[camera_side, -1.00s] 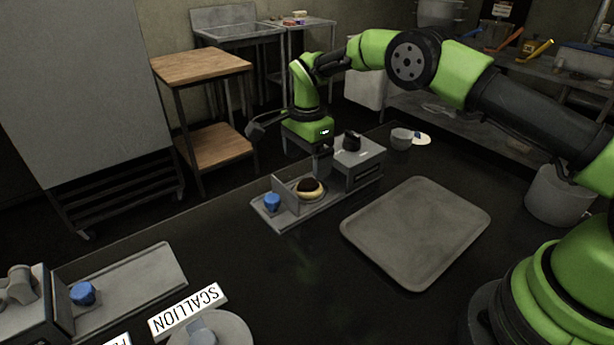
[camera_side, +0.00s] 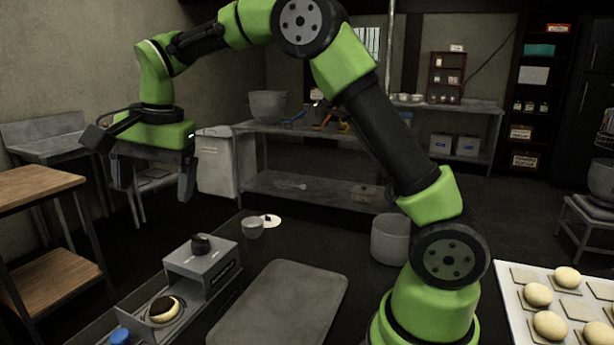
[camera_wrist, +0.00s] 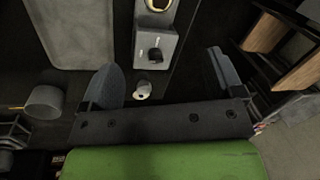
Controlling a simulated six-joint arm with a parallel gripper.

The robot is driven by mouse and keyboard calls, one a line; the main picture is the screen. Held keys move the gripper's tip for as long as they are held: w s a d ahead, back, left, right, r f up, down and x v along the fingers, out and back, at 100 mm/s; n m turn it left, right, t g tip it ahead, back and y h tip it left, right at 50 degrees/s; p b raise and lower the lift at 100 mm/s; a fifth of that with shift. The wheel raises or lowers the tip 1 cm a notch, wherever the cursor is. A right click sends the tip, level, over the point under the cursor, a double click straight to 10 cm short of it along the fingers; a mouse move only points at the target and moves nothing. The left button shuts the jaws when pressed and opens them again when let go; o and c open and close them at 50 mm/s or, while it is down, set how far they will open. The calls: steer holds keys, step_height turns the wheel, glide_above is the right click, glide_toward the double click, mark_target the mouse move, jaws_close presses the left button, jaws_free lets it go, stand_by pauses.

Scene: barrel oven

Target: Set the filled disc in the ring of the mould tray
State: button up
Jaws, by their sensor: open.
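The filled disc (camera_side: 163,309), pale with a dark filling, lies on the grey mould tray (camera_side: 122,306) at the lower left of the side view. It sits at the tray's round place; I cannot tell the ring's edge from the disc's, or whether it lies fully level. In the wrist view the disc (camera_wrist: 158,5) is cut by the top edge. My gripper (camera_side: 158,192) is open and empty, raised well above and behind the tray. Its two fingers stand wide apart in the wrist view (camera_wrist: 160,65), with nothing between them.
A grey box with a black knob (camera_side: 201,243) stands at the tray's far end. A blue piece (camera_side: 119,336) is at its near end. A grey flat tray (camera_side: 282,305) lies to the right. A small bowl (camera_side: 252,228) and white plate (camera_side: 271,221) stand behind.

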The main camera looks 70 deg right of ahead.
steer(key=s+r+n+t, duration=0.3)
steer(key=s+r+n, duration=0.3)
steer(key=s, duration=0.8)
steer(key=s+f+n+t+y, duration=0.1)
steer(key=s+f+n+t, duration=0.1)
steer(key=s, duration=0.8)
steer(key=shift+s+n, duration=0.15)
steer(key=shift+n, duration=0.45)
steer(key=shift+d, duration=0.1)
